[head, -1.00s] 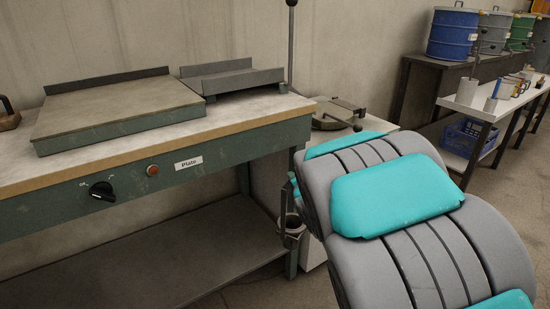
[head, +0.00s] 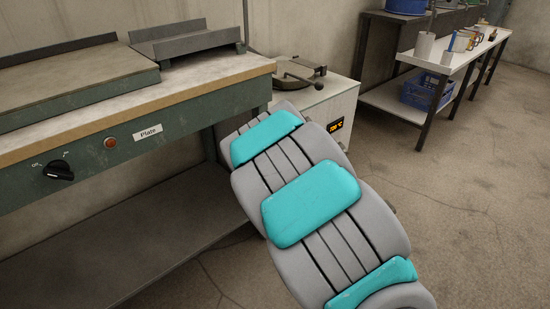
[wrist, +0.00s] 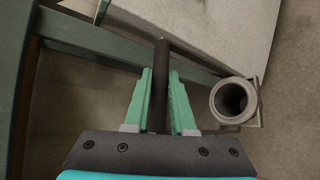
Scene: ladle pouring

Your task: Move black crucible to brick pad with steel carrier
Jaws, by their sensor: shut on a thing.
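In the wrist view my gripper (wrist: 161,85) has its two green fingers shut on a dark upright rod (wrist: 161,55), which looks like the handle of the steel carrier. To the right of the fingers is a round, thick-walled crucible (wrist: 217,107), seen from above, grey at the rim and dark inside. A thin metal frame (wrist: 259,121) shows at its right side. How the rod joins this frame is hidden. In the head view my arm hides the gripper, carrier and crucible. I cannot make out the brick pad.
A green-framed bench (head: 180,97) with a flat plate (head: 70,85) and a grey channel-shaped rest (head: 187,41) stands at left. Beyond my arm is a pale cabinet (head: 345,103) with an orange display. A white table (head: 460,55) stands at the back right. The floor at right is clear.

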